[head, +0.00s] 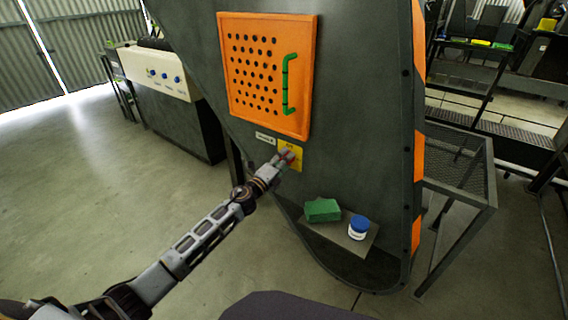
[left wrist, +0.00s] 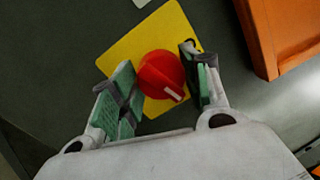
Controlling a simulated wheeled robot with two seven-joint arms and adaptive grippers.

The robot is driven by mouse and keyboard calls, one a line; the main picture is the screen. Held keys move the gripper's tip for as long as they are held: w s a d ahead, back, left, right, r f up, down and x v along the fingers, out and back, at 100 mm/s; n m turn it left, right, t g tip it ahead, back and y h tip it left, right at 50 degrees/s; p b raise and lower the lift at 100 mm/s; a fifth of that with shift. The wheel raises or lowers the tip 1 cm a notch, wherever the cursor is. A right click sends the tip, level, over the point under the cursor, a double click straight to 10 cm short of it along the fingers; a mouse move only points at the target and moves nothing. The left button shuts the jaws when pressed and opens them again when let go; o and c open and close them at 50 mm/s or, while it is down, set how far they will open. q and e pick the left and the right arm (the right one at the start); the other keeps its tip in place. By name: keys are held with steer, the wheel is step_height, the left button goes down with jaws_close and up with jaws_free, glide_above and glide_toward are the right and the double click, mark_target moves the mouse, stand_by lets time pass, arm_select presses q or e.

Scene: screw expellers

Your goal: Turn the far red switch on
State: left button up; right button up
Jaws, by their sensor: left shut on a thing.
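The red switch (left wrist: 160,75) is a round knob with a white mark on a yellow plate (left wrist: 118,52), fixed to the dark machine wall. In the left wrist view its white mark points to the lower right. In the head view the red switch (head: 288,155) and its yellow plate (head: 297,161) sit below the orange panel, partly covered by my gripper. My left gripper (head: 281,160) is at the switch, with its green-padded fingers (left wrist: 160,70) on either side of the knob and shut on it. My right gripper is out of view.
An orange perforated door (head: 268,75) with a green handle (head: 287,85) is above the plate. A green block (head: 322,210) and a blue-lidded jar (head: 358,228) stand on a small ledge below. A control box with blue knobs (head: 165,77) stands further left. Open floor lies left.

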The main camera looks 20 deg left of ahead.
arm_select(q)
steer(key=shift+f+m, duration=0.1)
steer(key=shift+m, duration=0.8)
steer(key=shift+d+m+h, duration=0.1)
steer(key=shift+m+h, duration=0.2)
steer(key=shift+h, duration=0.1)
steer(key=shift+m+b, duration=0.35)
steer(key=shift+m, duration=0.25)
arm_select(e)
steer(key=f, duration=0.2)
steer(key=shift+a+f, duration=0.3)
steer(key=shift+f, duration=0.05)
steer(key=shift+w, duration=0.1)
arm_select(q)
steer(key=o, duration=0.9)
steer(key=shift+o, duration=0.6)
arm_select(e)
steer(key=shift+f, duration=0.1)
arm_select(q)
steer(key=shift+s, duration=0.15)
steer(key=v, duration=1.1)
steer(key=shift+s+a, duration=0.2)
steer(key=shift+s, duration=0.1)
